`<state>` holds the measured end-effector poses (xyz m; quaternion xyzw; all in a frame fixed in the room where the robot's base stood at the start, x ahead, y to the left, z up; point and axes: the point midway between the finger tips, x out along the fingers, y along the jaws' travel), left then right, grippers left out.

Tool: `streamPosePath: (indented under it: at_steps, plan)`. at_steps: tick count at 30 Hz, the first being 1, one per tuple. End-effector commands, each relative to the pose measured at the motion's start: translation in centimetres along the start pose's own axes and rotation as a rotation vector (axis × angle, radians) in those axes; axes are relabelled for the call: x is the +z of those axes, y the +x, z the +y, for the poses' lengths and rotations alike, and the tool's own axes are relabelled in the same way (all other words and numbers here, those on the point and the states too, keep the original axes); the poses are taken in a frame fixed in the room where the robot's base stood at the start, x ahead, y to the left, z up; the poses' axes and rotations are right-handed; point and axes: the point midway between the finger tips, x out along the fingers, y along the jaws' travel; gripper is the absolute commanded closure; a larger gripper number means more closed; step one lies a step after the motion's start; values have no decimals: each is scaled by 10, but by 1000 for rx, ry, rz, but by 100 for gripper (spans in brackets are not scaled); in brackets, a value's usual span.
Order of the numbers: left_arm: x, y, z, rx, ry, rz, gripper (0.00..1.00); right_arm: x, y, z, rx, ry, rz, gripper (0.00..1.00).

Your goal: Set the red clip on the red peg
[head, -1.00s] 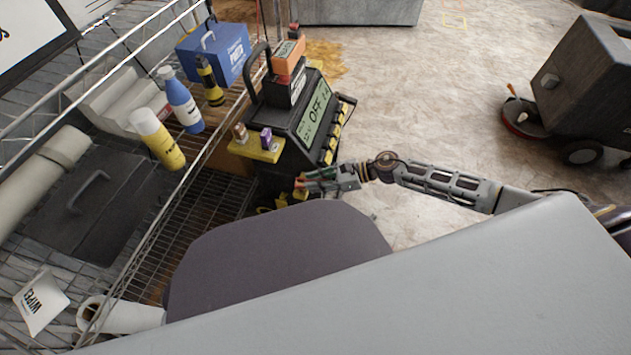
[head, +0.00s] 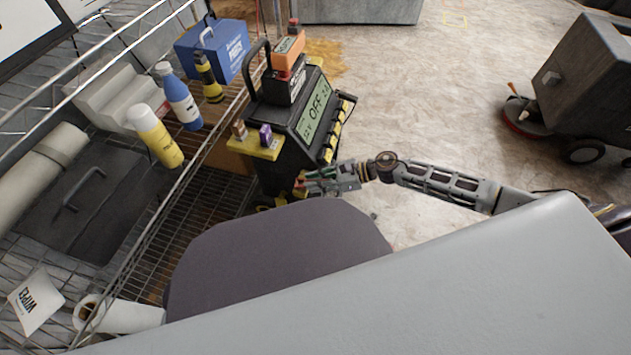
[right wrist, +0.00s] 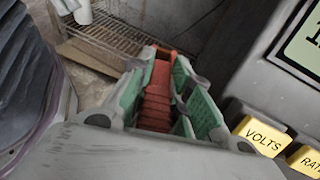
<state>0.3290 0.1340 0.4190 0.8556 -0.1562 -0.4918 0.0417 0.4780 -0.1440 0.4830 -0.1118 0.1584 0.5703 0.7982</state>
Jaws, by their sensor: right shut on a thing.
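My right gripper (head: 318,181) is low beside the front of the black charger (head: 288,123). In the right wrist view its green-padded fingers (right wrist: 163,98) are shut on the red clip (right wrist: 157,92), a long ribbed red piece that lies between them and points away from the wrist. I cannot make out the red peg in either view. My left gripper is not in view.
The charger has yellow buttons, an OFF display and a yellow ledge (head: 254,147) with small brown and purple pieces. A wire shelf (head: 206,195) with bottles stands left. The right wrist view shows the VOLTS button (right wrist: 262,135) close by. Open floor (head: 420,90) lies right.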

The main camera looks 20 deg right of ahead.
Motion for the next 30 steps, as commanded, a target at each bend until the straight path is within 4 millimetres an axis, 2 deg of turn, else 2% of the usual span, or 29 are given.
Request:
streamPosePath:
  at_steps: [29,30]
  plan:
    - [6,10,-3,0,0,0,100,-12,5,0,0,0,-1,100]
    - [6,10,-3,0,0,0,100,-12,5,0,0,0,-1,75]
